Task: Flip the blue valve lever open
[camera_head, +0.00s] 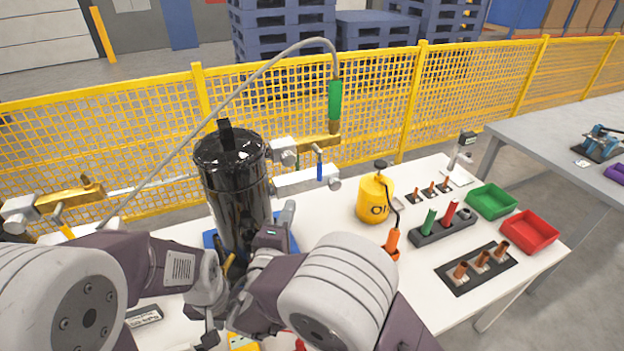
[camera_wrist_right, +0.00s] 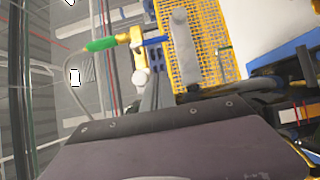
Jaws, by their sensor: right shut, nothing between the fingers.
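The blue valve lever (camera_head: 319,163) hangs down beside a white-grey fitting on the brass pipe, right of the black compressor tank (camera_head: 236,185). In the right wrist view the blue lever (camera_wrist_right: 153,40) shows next to the yellow brass body (camera_wrist_right: 137,37). My right gripper (camera_head: 288,211) points up in front of the tank, below and left of the lever and apart from it. Its fingers look closed and empty. My left gripper (camera_head: 208,322) is low in front of the tank, partly hidden by arm links; its jaw opening is unclear.
A grey hose with a green grip (camera_head: 334,100) arches over the tank to the brass pipe. A yellow oil can (camera_head: 373,199), a tool rack (camera_head: 442,227), a green bin (camera_head: 491,201) and a red bin (camera_head: 530,232) stand at right. A yellow mesh fence (camera_head: 380,95) runs behind.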

